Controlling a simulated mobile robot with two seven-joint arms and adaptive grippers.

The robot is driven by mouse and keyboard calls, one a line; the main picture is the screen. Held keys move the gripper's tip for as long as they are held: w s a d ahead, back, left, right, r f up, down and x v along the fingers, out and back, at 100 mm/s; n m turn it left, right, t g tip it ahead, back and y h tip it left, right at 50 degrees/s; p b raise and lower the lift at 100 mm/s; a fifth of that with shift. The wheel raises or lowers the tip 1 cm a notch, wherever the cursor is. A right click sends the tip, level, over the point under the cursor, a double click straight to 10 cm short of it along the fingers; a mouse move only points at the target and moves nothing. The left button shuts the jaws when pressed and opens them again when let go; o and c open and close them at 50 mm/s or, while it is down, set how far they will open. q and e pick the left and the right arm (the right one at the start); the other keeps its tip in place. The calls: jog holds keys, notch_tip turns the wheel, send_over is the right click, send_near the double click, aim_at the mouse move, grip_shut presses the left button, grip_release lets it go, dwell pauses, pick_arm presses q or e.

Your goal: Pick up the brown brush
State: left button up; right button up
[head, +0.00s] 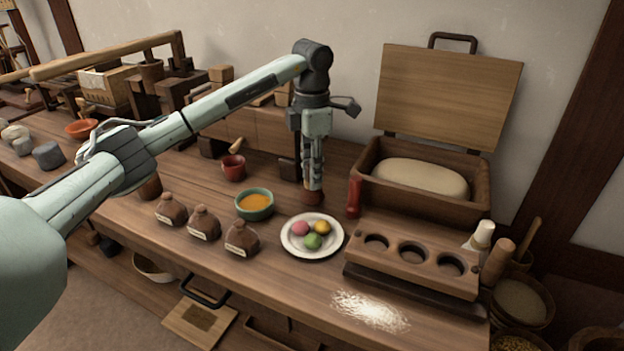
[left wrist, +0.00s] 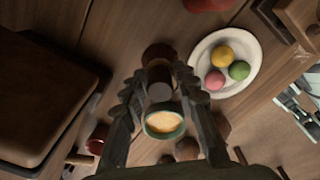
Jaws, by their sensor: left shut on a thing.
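The brown brush (head: 311,198) is a short, upright thing with a rounded dark reddish-brown lower end. It is at the tabletop behind the white plate; I cannot tell whether it touches the wood. My left gripper (head: 313,178) points straight down and is shut on its upper part. In the left wrist view the brush (left wrist: 158,54) shows between the fingertips of the left gripper (left wrist: 158,82). The fingers hide much of it.
A white plate (head: 290,245) with three coloured balls lies just in front. A green bowl (head: 247,206) stands to the left, a red cylinder (head: 354,197) and a dough box (head: 480,197) to the right. Several brown bottles (head: 240,240) line the front edge.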

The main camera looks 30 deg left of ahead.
aim_at(308, 167)
pick_arm(q)
jog(key=r, duration=0.2)
jog(key=s+r, duration=0.1)
jog(key=shift+a, duration=0.25)
jog(key=s+a+r, duration=0.3)
jog(key=s+r, duration=0.3)
jog(key=s, duration=0.4)
jog(key=shift+a+r+b, duration=0.15)
jog(key=shift+a+b, duration=0.1)
jog(key=shift+b, duration=0.15)
pick_arm(e)
notch_tip(308, 167, up, 2)
jog(key=shift+w+d+r, duration=0.1)
jog(key=shift+w+d, duration=0.05)
pick_arm(q)
jog(key=o, duration=0.5)
jog(key=c, duration=0.4)
pick_arm(e)
jog(key=shift+w+r, duration=0.15)
jog(key=shift+r, duration=0.05)
